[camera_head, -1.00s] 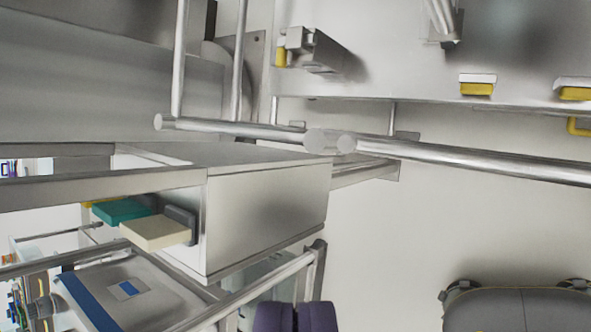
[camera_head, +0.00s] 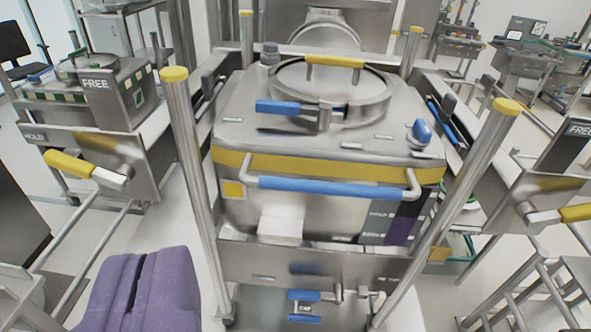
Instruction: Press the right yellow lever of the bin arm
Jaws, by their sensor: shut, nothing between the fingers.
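A right yellow lever (camera_head: 577,213) juts from a steel bracket at the right edge of the view, partly cut off. A left yellow lever (camera_head: 68,163) sits on the matching bracket at the left. Between them stands the steel bin (camera_head: 330,150) with a yellow band, a blue front handle and a round lid. My gripper (camera_head: 145,258), with purple fingers, shows at the lower left. Its fingers are shut together and empty. In the picture it is below the left lever and far from the right one. I cannot tell its depth from the bin.
Upright steel posts with yellow caps surround the bin, one at front left (camera_head: 195,190) and one at front right (camera_head: 455,200). Steel side arms marked FREE and HOLD flank it. A rail frame (camera_head: 540,270) stands at lower right. Light floor shows between the structures.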

